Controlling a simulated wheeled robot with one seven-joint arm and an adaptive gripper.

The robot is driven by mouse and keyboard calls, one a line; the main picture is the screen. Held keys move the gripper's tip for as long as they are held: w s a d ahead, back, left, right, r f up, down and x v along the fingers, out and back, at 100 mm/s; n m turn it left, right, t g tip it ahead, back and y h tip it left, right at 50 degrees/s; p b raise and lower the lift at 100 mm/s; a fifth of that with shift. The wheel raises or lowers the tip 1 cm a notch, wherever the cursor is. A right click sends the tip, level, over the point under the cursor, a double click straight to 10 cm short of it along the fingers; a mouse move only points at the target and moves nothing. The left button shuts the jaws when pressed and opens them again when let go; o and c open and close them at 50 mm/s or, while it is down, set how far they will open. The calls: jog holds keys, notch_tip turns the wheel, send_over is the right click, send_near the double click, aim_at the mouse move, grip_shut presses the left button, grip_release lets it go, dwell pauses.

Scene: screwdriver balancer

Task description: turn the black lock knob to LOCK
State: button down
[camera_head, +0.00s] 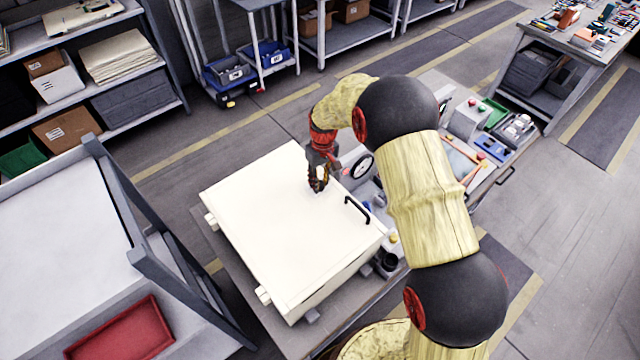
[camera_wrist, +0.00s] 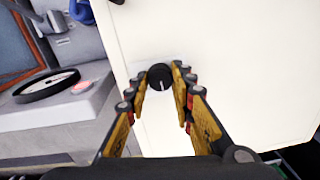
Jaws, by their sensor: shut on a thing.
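The black lock knob (camera_wrist: 160,77) is a small round knob with a white pointer line, on the white top of a cabinet (camera_head: 270,225). In the wrist view the line points toward the bottom of the picture, slightly right. My gripper (camera_wrist: 159,82) has one finger on each side of the knob and is shut on it. In the head view my gripper (camera_head: 319,186) reaches down to the cabinet top near its back right part and hides the knob. No readable LOCK mark shows in either view.
A black bar handle (camera_head: 357,210) stands at the cabinet's right edge. A bench with a red tray (camera_head: 120,330) is at the left. The rest of the cabinet top is clear.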

jog(key=n+b, duration=0.1)
jog(key=n, duration=0.3)
jog(key=shift+f, duration=0.1)
jog(key=shift+n+b, duration=0.65)
jog(key=shift+n, duration=1.55)
jog(key=c, duration=1.5)
grip_release()
notch_tip(320, 180, up, 12)
jog(key=shift+w, duration=0.35)
